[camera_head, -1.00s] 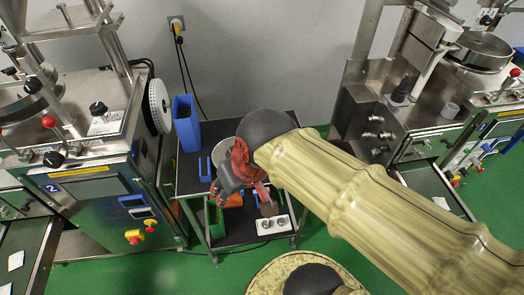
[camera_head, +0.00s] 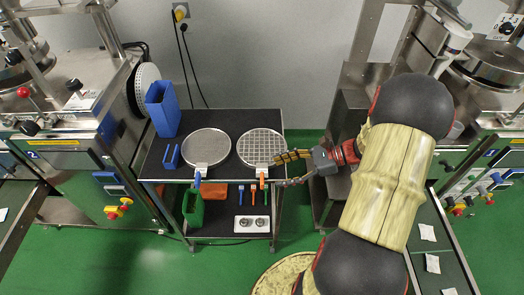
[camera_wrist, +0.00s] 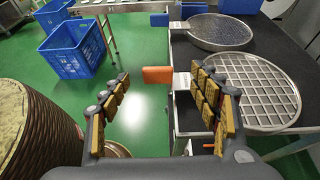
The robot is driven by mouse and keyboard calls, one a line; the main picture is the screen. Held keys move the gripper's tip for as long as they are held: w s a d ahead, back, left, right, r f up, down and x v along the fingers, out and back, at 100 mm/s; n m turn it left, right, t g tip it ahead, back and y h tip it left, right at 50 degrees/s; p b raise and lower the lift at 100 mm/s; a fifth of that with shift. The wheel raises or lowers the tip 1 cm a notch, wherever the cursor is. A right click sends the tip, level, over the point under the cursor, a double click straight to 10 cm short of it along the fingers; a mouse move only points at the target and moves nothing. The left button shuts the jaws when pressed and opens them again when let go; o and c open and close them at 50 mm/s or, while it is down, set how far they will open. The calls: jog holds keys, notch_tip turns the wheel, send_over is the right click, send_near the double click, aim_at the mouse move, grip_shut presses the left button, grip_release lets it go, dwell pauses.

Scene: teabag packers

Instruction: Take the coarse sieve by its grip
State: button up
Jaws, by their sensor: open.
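The coarse sieve (camera_head: 262,147) is a round metal sieve with a wide grid, lying on the right of the cart's top. Its orange grip (camera_head: 262,177) sticks out over the cart's front edge. My gripper (camera_head: 281,170) is open and empty, just right of this grip. In the wrist view the orange grip (camera_wrist: 157,75) shows between and beyond the two spread fingers of my gripper (camera_wrist: 163,84), with no contact visible. The coarse sieve (camera_wrist: 268,90) lies to the right there, partly behind the right finger.
A fine sieve (camera_head: 206,146) with a blue grip (camera_head: 197,180) lies left of the coarse one on the dark cart top (camera_head: 233,118). A tall blue bin (camera_head: 162,108) stands at the cart's left. The lower shelf holds brushes and a green container (camera_head: 193,207). Machines flank the cart.

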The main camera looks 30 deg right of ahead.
aim_at(262, 178)
jog(key=b+x, duration=0.1)
jog(key=x, duration=0.1)
jog(key=b+x, duration=0.1)
jog(key=x, duration=0.2)
jog(key=b+x, duration=0.1)
jog(key=x, duration=0.1)
jog(key=shift+s+a+f, duration=0.1)
jog(key=shift+a+f, duration=0.2)
jog(key=shift+f, duration=0.05)
jog(key=shift+c, duration=1.3)
jog(key=c, duration=1.1)
jog(key=shift+c, duration=0.3)
